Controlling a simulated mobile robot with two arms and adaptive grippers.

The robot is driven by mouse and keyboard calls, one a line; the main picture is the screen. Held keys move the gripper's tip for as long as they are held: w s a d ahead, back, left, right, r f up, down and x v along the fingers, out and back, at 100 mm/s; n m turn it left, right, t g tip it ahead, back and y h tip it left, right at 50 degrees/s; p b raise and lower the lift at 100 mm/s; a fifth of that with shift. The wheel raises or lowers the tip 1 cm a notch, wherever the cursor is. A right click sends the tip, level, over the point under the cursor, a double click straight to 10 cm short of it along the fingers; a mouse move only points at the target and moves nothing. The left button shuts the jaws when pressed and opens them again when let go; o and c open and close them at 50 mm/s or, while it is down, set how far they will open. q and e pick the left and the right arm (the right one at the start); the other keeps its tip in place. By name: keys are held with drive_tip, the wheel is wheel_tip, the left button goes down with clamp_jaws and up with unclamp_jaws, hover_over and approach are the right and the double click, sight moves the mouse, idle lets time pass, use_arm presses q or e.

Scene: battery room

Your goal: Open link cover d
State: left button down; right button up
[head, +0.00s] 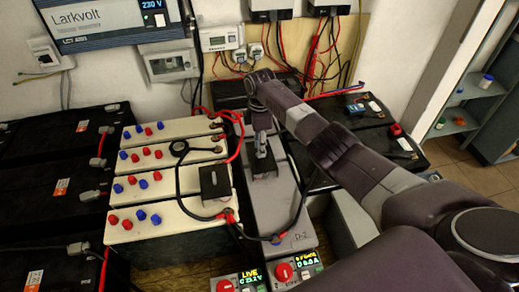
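My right arm comes in from the right, and my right gripper (264,150) points down at the middle of the picture. Right below its fingertips is a small black cover (262,170) on the long grey battery block (285,203), whose near end is marked D-2. The fingertips overlap the far part of this cover, and I cannot tell whether they touch it or how far apart they are. The cover looks closed. A similar black cover (215,182) sits on the white-topped batteries to the left. My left gripper is not in view.
White-topped batteries (160,205) with red and blue caps stand on the left, with black cables across them. Two red-knobbed meters (297,270) are at the front. Black batteries (380,132) stand to the right. A Larkvolt unit (110,22) hangs on the wall.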

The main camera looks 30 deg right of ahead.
drive_tip(key=shift+f, duration=0.9)
drive_tip(key=shift+c, duration=0.4)
clamp_jaws()
